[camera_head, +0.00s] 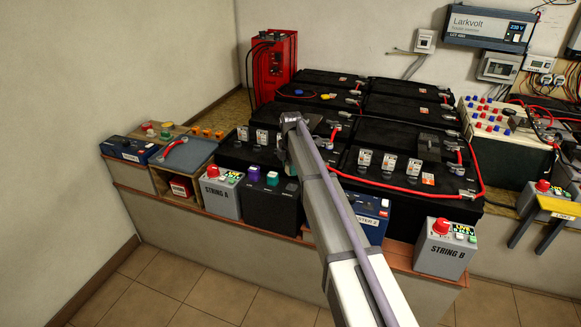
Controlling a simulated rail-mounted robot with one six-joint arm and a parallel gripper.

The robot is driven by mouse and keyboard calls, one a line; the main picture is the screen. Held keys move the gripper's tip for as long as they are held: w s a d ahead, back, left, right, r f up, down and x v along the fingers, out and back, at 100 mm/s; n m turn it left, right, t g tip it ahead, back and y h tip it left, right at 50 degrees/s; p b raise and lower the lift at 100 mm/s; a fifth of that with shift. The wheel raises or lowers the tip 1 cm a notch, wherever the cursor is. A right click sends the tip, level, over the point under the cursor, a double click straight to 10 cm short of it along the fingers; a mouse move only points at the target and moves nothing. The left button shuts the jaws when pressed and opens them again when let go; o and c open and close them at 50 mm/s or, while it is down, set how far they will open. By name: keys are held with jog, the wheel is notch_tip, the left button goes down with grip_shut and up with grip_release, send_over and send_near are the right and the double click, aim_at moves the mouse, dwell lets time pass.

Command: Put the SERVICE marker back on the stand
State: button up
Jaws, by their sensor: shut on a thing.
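My gripper (291,122) is at the far end of my arm, over the black batteries in the middle of the view. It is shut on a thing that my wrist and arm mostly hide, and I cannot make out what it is. No lettering reading SERVICE is legible anywhere, so I cannot point out the marker. A yellow-topped piece with dark legs (557,207) is at the right edge; I cannot tell whether it is the stand.
Large black batteries (399,134) with red cables fill the bench. The STRING A box (220,194), a dark battery (272,208) and the STRING B box (443,250) line the front ledge. A grey tray (184,154) is at left. The tiled floor (160,275) in front is clear.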

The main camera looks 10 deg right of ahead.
aim_at(292, 185)
jog(key=shift+a, duration=0.2)
jog(key=shift+s+d+f, duration=0.1)
jog(key=shift+d+f, duration=0.05)
jog(key=shift+d, duration=0.2)
notch_tip(292, 185, down, 6)
jog(key=b, duration=0.5)
jog(key=shift+r+b, duration=0.25)
jog(key=shift+b, duration=0.15)
jog(key=shift+f+b, duration=0.6)
jog(key=o, duration=0.6)
jog(key=shift+o, duration=0.2)
jog(key=shift+a, duration=0.1)
notch_tip(292, 185, up, 11)
jog(key=p, duration=1.1)
jog(key=shift+r, duration=0.1)
